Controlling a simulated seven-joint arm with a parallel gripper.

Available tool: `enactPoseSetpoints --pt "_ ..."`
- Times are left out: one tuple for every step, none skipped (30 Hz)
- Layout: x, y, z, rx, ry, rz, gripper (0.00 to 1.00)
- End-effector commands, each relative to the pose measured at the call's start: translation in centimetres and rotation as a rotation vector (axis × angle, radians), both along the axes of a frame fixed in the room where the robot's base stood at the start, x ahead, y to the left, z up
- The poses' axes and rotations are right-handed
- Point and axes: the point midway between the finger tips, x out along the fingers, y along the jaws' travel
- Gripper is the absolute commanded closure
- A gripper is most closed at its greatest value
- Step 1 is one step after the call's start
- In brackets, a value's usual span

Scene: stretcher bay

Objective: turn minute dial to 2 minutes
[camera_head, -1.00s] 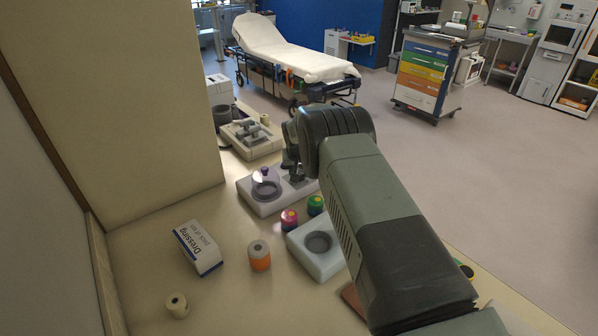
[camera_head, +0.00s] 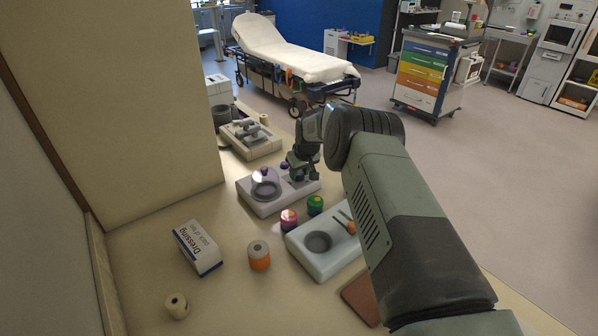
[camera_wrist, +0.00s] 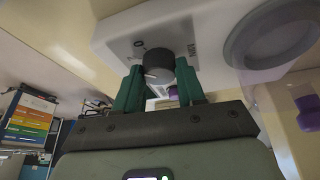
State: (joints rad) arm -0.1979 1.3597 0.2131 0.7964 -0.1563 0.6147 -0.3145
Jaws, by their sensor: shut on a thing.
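The minute dial (camera_wrist: 158,66) is a dark round knob on a white timer unit (camera_head: 284,202). In the wrist view it sits between the two green fingers of my gripper (camera_wrist: 160,88), which are shut on it. A pale pointer mark shows on the knob's lower left side. Printed marks beside it include a 0 and "MIN"; the smaller ones are too blurred to read surely. In the head view my gripper (camera_head: 302,177) is over the right part of the unit and hides the dial.
A clear dome with a purple knob (camera_head: 265,171) stands on the unit's left part. Green (camera_head: 315,205) and pink (camera_head: 289,219) jars stand in front, near a pale tray (camera_head: 300,243). A grey-topped device (camera_head: 248,150) is behind.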

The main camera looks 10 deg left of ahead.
Motion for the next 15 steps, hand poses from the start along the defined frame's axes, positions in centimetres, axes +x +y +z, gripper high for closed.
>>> enactPoseSetpoints --pt "0.13 -0.14 0.04 0.003 -0.001 0.035 0.91" --pt "0.13 -0.16 0.05 0.003 -0.002 0.059 0.91" --pt "0.11 -0.15 0.01 0.002 -0.001 0.092 0.91" --pt "0.11 -0.15 0.00 0.002 -0.001 0.114 0.91" --pt "0.14 -0.16 0.00 0.003 -0.002 0.135 0.91" --pt "0.16 -0.21 -0.01 0.002 -0.001 0.163 0.91" --pt "0.15 -0.20 0.00 0.002 -0.001 0.183 0.91" --pt "0.17 -0.19 0.02 0.003 -0.002 0.201 0.91" --pt "0.20 -0.20 0.04 0.002 -0.003 0.225 0.91" --pt "0.18 -0.19 0.01 0.001 -0.002 0.242 0.91" --pt "0.16 -0.18 -0.01 0.002 -0.001 0.257 0.91" --pt "0.20 -0.19 0.00 0.002 -0.003 0.275 0.91" --pt "0.20 -0.22 0.01 0.001 -0.003 0.288 0.91" --pt "0.21 -0.23 0.02 0.000 -0.002 0.299 0.91" --pt "0.21 -0.23 0.02 0.001 -0.002 0.313 0.91"
